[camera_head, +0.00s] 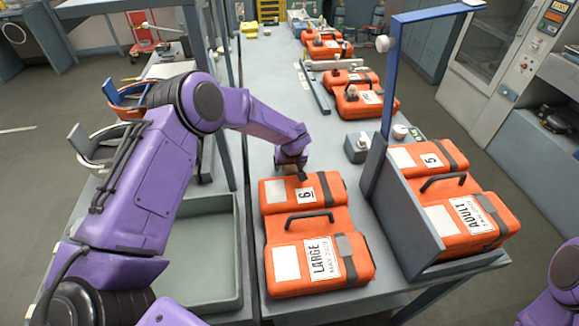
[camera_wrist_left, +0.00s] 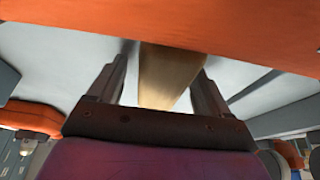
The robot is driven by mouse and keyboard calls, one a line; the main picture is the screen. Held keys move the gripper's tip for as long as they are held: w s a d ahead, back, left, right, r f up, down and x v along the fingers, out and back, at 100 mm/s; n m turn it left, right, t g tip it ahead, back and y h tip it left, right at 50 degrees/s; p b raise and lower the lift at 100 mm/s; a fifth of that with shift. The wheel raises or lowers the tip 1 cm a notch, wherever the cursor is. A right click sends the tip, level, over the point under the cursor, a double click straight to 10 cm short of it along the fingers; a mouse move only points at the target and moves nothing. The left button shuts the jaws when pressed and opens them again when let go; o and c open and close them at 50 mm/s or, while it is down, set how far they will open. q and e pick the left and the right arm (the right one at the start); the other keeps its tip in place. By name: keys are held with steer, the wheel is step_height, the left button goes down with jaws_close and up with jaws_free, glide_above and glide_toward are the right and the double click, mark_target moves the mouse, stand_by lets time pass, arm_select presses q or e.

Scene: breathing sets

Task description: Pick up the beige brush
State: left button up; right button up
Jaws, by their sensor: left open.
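The beige brush (camera_wrist_left: 168,80) shows in the left wrist view as a tan, tapering shape. It lies between the two dark fingers of my left gripper (camera_wrist_left: 160,68), with a gap on each side. Its upper end is cut off by an orange surface. In the head view my left gripper (camera_head: 301,173) points down at the far edge of the orange case marked 6 and LARGE (camera_head: 310,236). The brush is hidden there. My left gripper is open around the brush, not clamped on it. My right gripper is out of view.
The grey bench (camera_head: 262,110) carries several orange cases further back. A blue-grey upright panel (camera_head: 405,215) stands to the right, before the ADULT case (camera_head: 468,222). An empty grey tray (camera_head: 205,290) is at the left. A small grey box (camera_head: 357,148) stands behind the LARGE case.

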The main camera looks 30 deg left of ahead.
arm_select(q)
steer(key=shift+s+r, duration=0.15)
steer(key=shift+s, duration=0.05)
steer(key=c, duration=1.1)
steer(key=shift+w+r, duration=0.15)
steer(key=shift+r, duration=0.3)
step_height(320, 180, up, 10)
steer(key=shift+f+b, duration=0.2)
steer(key=shift+b, duration=0.9)
steer(key=o, duration=0.4)
steer(key=shift+c, duration=1.2)
steer(key=shift+f, duration=0.1)
